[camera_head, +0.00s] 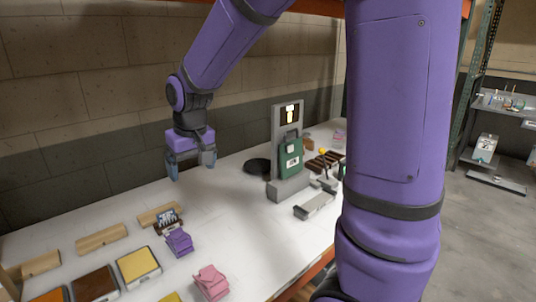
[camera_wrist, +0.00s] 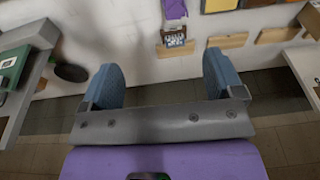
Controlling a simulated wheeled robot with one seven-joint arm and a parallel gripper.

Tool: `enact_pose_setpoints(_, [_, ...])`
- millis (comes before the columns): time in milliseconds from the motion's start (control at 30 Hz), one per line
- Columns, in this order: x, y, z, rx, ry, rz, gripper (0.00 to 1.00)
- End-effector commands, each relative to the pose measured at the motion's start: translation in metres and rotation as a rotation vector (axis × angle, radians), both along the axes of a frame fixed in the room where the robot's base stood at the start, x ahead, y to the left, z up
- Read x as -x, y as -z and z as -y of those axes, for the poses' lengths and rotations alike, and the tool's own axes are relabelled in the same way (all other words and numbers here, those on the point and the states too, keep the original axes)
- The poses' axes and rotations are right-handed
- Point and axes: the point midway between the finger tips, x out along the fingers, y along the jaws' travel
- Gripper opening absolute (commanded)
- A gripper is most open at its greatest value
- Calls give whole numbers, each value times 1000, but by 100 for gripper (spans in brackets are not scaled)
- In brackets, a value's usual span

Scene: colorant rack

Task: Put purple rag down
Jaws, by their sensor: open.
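The purple rag (camera_head: 179,242) lies crumpled on the white table (camera_head: 236,225), in front of a small dark rack of tools. Part of it also shows at the top edge of the wrist view (camera_wrist: 174,9). My gripper (camera_head: 192,172) is open and empty, raised above the table behind the rag and near the wall. In the wrist view its two blue fingers (camera_wrist: 165,85) stand wide apart with nothing between them. Nothing touches the rag from above.
A pink rag (camera_head: 211,282) lies in front of the purple one. Yellow (camera_head: 138,267) and brown (camera_head: 95,284) trays and wooden blocks (camera_head: 101,238) sit at the left. A grey stand (camera_head: 287,150) holding a green container (camera_head: 290,158) rises to the right. Bare table lies between.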

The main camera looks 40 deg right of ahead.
Motion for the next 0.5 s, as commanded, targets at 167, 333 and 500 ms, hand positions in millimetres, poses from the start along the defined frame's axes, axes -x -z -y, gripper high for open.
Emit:
enact_pose_setpoints(167, [48,-42,10,-2,1,66,87])
enact_pose_setpoints(333, [95,-69,19,0,1,124,87])
enact_pose_setpoints(500, [143,-87,25,3,3,181,87])
